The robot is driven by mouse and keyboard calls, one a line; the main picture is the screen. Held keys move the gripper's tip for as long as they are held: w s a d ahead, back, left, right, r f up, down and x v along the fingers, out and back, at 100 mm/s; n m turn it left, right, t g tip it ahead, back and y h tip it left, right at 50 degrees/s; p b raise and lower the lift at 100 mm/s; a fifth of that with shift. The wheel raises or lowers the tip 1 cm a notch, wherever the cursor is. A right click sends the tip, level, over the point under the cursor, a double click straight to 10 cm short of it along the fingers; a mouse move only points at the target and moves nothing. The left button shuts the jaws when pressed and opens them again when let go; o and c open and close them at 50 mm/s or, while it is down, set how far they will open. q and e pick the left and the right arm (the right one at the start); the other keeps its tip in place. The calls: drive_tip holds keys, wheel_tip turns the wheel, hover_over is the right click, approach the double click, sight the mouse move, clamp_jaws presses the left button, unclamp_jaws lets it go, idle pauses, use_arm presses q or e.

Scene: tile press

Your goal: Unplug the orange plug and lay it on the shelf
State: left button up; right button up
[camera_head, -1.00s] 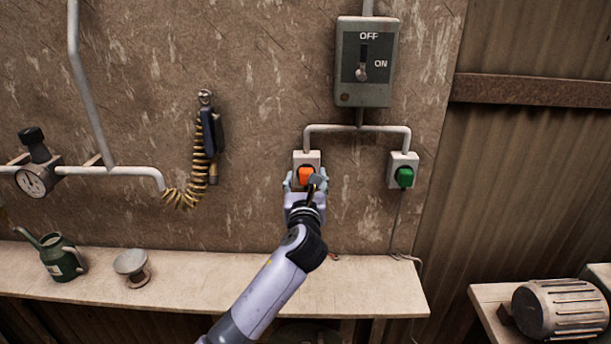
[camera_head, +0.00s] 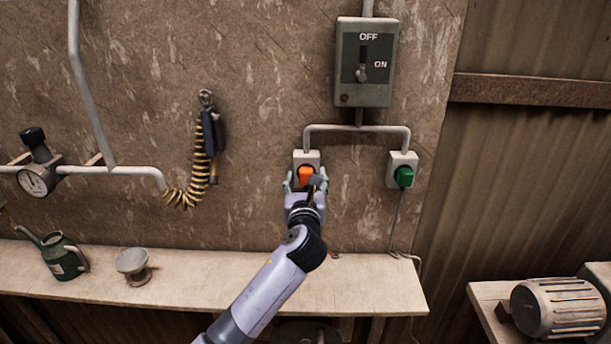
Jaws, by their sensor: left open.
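The orange plug (camera_head: 305,174) sits at the left wall socket (camera_head: 312,156), a light grey box on the wall. My left gripper (camera_head: 305,183) is open, with its fingers on either side of the orange plug. I cannot tell whether the fingers touch it. Part of the plug and the socket's lower part are hidden behind the gripper. The shelf (camera_head: 365,288) is a pale board along the wall below the sockets. My right gripper is not in view.
A green plug (camera_head: 404,177) sits in the right socket (camera_head: 396,160). A switch box (camera_head: 366,62) hangs above. A coiled yellow hose (camera_head: 184,194) hangs to the left. A green watering can (camera_head: 64,258) and a small metal dish (camera_head: 133,264) stand on the shelf's left. Its middle is clear.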

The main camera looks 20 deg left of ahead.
use_arm(q)
clamp_jaws()
idle(0.6)
idle(0.3)
drive_tip(key=shift+s+d, duration=0.1)
drive_tip(key=shift+s, duration=0.1)
drive_tip(key=shift+p+v, duration=0.65)
drive_tip(key=shift+v, duration=0.15)
drive_tip(key=shift+p+v, duration=0.95)
drive_tip(key=shift+v, duration=1.05)
drive_tip(key=shift+f, duration=0.1)
